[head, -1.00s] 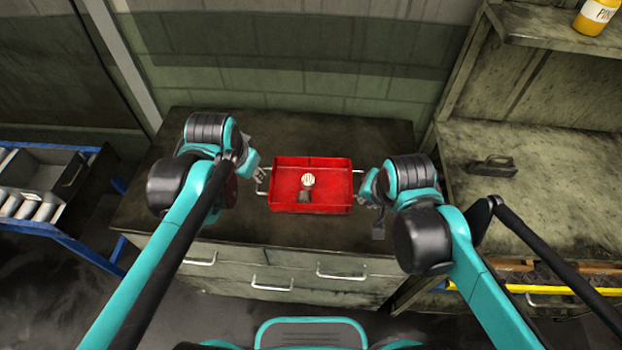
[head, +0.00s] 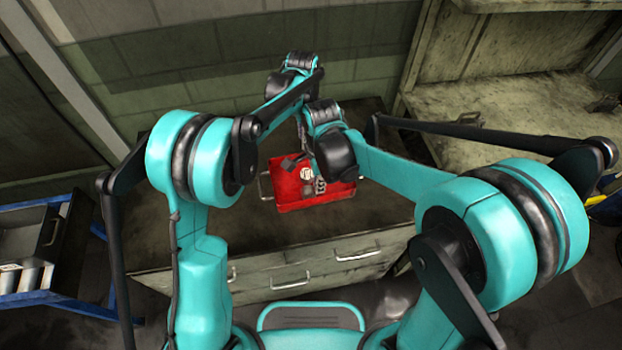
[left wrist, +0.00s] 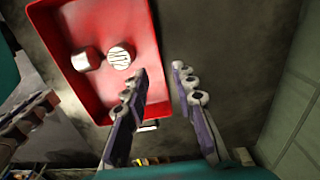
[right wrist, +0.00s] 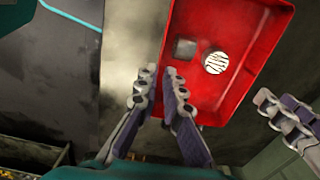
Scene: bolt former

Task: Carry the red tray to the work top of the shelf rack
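The red tray (head: 290,205) sits on the drawer cabinet (head: 225,225). A striped round piece (left wrist: 120,57) and a metal cylinder (left wrist: 86,59) lie in it. My left gripper (left wrist: 159,69) is open and empty over the tray's edge, its fingers apart. In the head view my arms hide the tray's back and right side. The left wire handle (head: 264,186) stands free of both grippers.
The shelf rack's work top (head: 520,115) is at the right, with a dark object (head: 603,103) on it. A blue-framed cart (head: 50,290) with grey bins stands at the left. A wall runs close behind the cabinet.

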